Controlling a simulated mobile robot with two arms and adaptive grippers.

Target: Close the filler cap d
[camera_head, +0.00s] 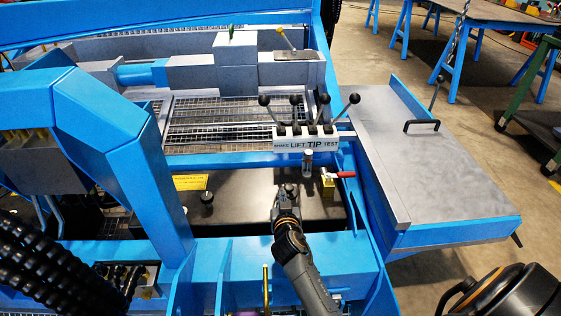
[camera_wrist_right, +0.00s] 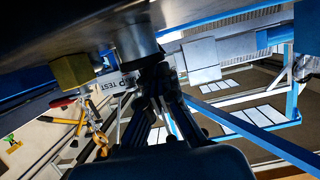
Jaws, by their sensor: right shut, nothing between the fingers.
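My right gripper (camera_head: 286,192) reaches in from the bottom over the dark tank top (camera_head: 240,190). Its fingers look shut and empty. In the wrist view the right gripper (camera_wrist_right: 160,80) has its fingertips close to a dark round cylinder (camera_wrist_right: 137,42) standing on the tank surface, which looks like the filler cap or its neck. I cannot tell whether they touch or whether the cap is fully closed. In the head view the gripper hides most of that spot. A black knob (camera_head: 206,197) stands farther left on the tank. My left gripper is not in view.
A yellow valve block (camera_head: 328,187) with a red handle (camera_head: 345,175) is close right of the gripper. Blue frame beams (camera_head: 130,150) bound the tank left and front. A grey bench (camera_head: 430,165) is right.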

